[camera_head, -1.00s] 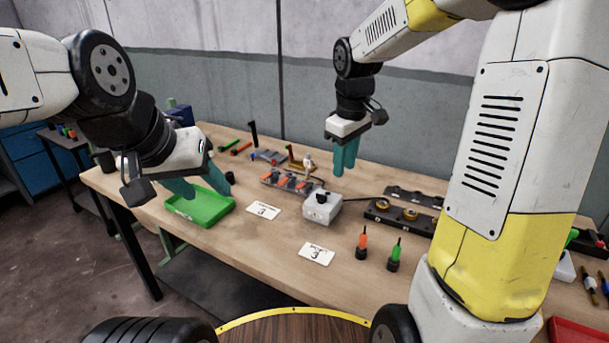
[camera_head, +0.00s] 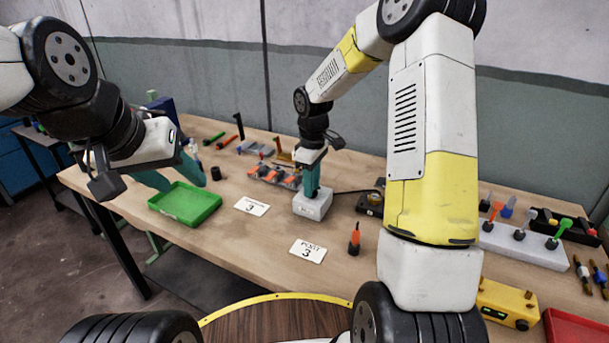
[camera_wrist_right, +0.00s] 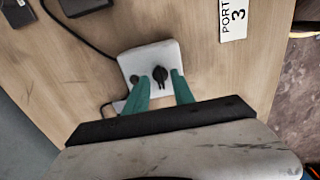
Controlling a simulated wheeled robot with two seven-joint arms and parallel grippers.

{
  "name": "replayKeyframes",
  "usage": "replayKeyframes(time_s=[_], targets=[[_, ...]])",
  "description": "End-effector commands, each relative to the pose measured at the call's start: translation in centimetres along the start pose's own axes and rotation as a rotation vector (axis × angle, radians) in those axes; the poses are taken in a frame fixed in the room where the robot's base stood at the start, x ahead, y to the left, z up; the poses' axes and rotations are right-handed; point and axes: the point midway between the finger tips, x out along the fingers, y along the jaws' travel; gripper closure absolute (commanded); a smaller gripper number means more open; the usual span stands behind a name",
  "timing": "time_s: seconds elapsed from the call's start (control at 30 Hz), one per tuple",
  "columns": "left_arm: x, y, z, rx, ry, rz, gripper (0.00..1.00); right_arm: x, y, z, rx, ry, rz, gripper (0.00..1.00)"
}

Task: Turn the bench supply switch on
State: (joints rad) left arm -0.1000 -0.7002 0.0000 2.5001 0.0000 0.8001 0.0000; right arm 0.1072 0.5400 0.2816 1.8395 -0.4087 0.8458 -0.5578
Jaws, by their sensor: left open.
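The bench supply, a small white box (camera_head: 312,208), stands on the wooden table. In the right wrist view the box (camera_wrist_right: 150,53) has a dark switch knob (camera_wrist_right: 160,74) and a smaller dark round part (camera_wrist_right: 134,79) on its face. My right gripper (camera_head: 312,190) is over the box, pointing down. In the right wrist view its teal fingers (camera_wrist_right: 159,77) are apart, one on each side of the knob; I cannot tell whether they touch it. My left gripper (camera_head: 182,182) is open and empty above the green tray (camera_head: 186,218).
A yellow box (camera_head: 507,303) is at the right.

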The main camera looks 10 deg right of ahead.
Motion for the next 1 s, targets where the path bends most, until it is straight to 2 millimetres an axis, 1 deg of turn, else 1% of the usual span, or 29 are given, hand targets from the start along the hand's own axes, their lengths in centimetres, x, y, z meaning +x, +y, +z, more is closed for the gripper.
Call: replayKeyframes(time_s=[0.1,0.33,0.4,0.5,0.8,1.0], targets=[[0.0,0.0,0.0,0.0,0.0,0.0,0.51,0.49,-0.01,0.01,0.0,0.0,0.0,0.7],[0.0,0.0,0.0,0.0,0.0,0.0,0.51,0.53,0.0,0.01,0.0,0.001,0.0,0.7],[0.0,0.0,0.0,0.0,0.0,0.0,0.51,0.52,0.0,0.01,0.0,0.001,0.0,0.84],[0.0,0.0,0.0,0.0,0.0,0.0,0.51,0.51,0.0,0.01,0.001,0.001,0.0,1.0],[0.0,0.0,0.0,0.0,0.0,0.0,0.51,0.49,0.01,0.0,0.006,0.001,0.001,1.0],[0.0,0.0,0.0,0.0,0.0,0.0,0.51,0.48,0.02,0.02,0.059,0.0,0.001,1.0]])
